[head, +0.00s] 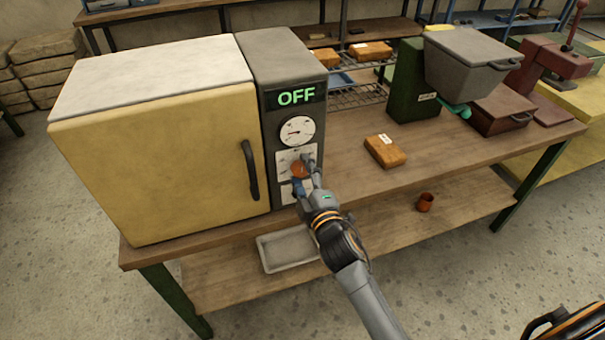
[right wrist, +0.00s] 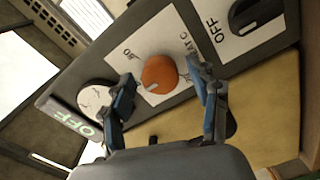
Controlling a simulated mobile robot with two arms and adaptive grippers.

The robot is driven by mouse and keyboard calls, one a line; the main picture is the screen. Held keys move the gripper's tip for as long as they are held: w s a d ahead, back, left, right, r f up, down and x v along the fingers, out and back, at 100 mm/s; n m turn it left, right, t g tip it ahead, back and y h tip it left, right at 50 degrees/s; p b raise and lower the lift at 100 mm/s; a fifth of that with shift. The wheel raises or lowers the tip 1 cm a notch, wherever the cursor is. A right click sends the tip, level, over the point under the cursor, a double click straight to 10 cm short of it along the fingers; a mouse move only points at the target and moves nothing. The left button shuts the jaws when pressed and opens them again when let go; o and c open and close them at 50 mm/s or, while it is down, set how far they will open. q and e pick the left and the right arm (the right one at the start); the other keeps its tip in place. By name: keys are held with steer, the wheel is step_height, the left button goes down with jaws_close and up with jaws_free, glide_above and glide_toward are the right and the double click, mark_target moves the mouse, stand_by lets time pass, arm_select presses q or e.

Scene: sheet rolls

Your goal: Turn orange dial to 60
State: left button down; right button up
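The orange dial (head: 298,170) sits on a white plate on the grey control panel (head: 286,100) of the yellow oven (head: 150,175). In the right wrist view the round dial (right wrist: 159,74) shows with a light mark at its edge; what value it points to cannot be read. The display (head: 297,96) reads OFF in green. My right gripper (head: 302,174) is at the panel. In the right wrist view its blue fingers (right wrist: 162,75) are open, one on each side of the dial, with gaps visible.
Above the dial is a round white gauge (head: 297,130). In the right wrist view, a black knob (right wrist: 250,12) sits beside the dial, near the word OFF. The oven handle (head: 249,170) sticks out left of the panel. A wrapped orange block (head: 385,151) lies on the bench to the right.

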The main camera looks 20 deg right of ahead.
steer(key=s, duration=1.2)
steer(key=shift+d, duration=0.2)
steer(key=s+a+f+m+g, duration=0.1)
steer(key=s+f+m+g, duration=0.25)
steer(key=f, duration=1.35)
steer(key=s+f+m+g, duration=0.2)
steer(key=s+f+g, duration=0.3)
steer(key=f, duration=1.1)
steer(key=s+d+f+m+g, duration=0.2)
steer(key=s+f, duration=0.5)
steer(key=s, duration=0.3)
steer(key=s+d+f+m+g, duration=0.2)
steer(key=s+f+g, duration=0.1)
steer(key=s+f, duration=0.4)
steer(key=s+d+f+m+g, duration=0.2)
steer(key=s+f, duration=0.5)
steer(key=s, duration=0.6)
steer(key=shift+d+f+m+g+h, duration=0.25)
steer(key=shift+d+m+g+h, duration=0.15)
steer(key=shift+g, duration=0.35)
